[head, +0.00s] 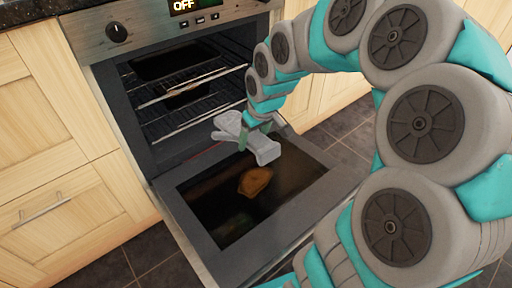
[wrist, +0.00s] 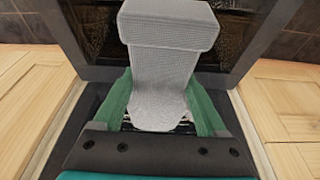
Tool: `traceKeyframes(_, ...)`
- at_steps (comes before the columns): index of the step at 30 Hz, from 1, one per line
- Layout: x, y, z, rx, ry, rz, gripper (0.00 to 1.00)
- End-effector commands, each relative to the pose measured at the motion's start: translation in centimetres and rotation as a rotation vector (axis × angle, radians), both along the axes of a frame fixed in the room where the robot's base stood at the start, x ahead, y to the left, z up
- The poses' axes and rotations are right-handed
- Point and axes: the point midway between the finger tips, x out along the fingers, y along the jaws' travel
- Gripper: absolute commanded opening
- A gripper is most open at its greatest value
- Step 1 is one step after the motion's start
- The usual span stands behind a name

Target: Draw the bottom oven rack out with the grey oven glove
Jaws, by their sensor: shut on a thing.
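The grey oven glove (head: 264,149) is clamped between the green fingers of my gripper (head: 246,136), over the inner end of the lowered oven door. In the wrist view the glove (wrist: 165,55) fills the space between the two fingers (wrist: 160,95), its wide cuff at the top. The oven is open, and two wire racks show inside. The bottom oven rack (head: 182,126) lies behind and left of the glove, inside the cavity. Its right part is hidden by the glove and my arm. I cannot tell whether the glove touches the rack.
The oven door (head: 306,219) lies lowered across the front, with a brown patch (head: 255,181) on its glass. The upper rack (head: 190,84) sits above the bottom one. Wooden cabinets (head: 55,125) flank the oven. The dark tiled floor (head: 349,129) is partly clear.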

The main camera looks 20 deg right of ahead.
Motion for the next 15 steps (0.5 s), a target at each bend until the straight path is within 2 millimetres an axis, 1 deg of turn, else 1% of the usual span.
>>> traceKeyframes(3, -0.8, -0.2, -0.1, 0.002, 0.006, 0.024, 0.08)
traceKeyframes(7, -0.7, -0.2, 0.0, 0.002, 0.009, 0.035, 0.08)
traceKeyframes(11, 0.2, 0.1, 0.0, 0.001, 0.009, 0.034, 0.08)
traceKeyframes(15, 1.6, 0.6, -0.3, 0.001, 0.011, 0.034, 0.08)
